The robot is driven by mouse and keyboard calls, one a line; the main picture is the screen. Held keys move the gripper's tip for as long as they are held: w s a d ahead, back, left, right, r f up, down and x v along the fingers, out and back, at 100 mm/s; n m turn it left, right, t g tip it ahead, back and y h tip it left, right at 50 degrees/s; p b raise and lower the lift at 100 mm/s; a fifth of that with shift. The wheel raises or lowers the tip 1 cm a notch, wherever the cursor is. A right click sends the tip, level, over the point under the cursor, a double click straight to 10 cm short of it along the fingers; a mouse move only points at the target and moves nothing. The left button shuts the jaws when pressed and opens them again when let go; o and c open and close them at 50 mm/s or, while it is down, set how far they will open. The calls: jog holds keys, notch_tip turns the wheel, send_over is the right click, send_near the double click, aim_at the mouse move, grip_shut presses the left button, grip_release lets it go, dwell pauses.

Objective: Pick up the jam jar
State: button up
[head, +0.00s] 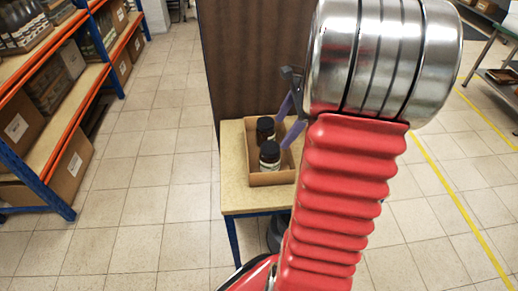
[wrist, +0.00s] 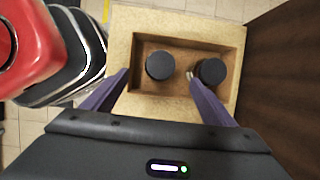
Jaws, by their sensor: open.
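Two dark jars with black lids stand upright in an open cardboard box on a small table. In the head view the nearer jar (head: 270,155) shows a pale label, and the farther jar (head: 265,129) is behind it. I cannot tell which holds jam. In the wrist view one lid (wrist: 160,65) is left of centre and the other lid (wrist: 211,71) is to the right. My gripper (wrist: 158,82) is open above the box, its purple fingers spread to either side. The right fingertip overlaps the edge of the right lid in the picture; I cannot tell whether it touches.
The box (head: 270,179) has low walls and sits on the wooden tabletop (head: 236,185). A brown panel (head: 245,60) stands right behind the table. Shelves (head: 50,130) with boxes line the left side. Tiled floor (head: 120,220) between them is clear.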

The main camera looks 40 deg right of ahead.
aim_at(275, 146)
jog(key=shift+s+d+f+m, duration=0.2)
jog(key=shift+d+f+m, duration=0.15)
jog(key=shift+d, duration=0.25)
jog(key=x, duration=0.8)
jog(key=shift+w+a+f, duration=0.1)
jog(key=shift+a+f, duration=0.05)
jog(key=shift+f, duration=0.05)
jog(key=shift+f, duration=0.1)
jog(key=shift+x, duration=2.5)
jog(key=shift+a, duration=0.1)
jog(key=shift+c, duration=0.5)
jog(key=c, duration=1.6)
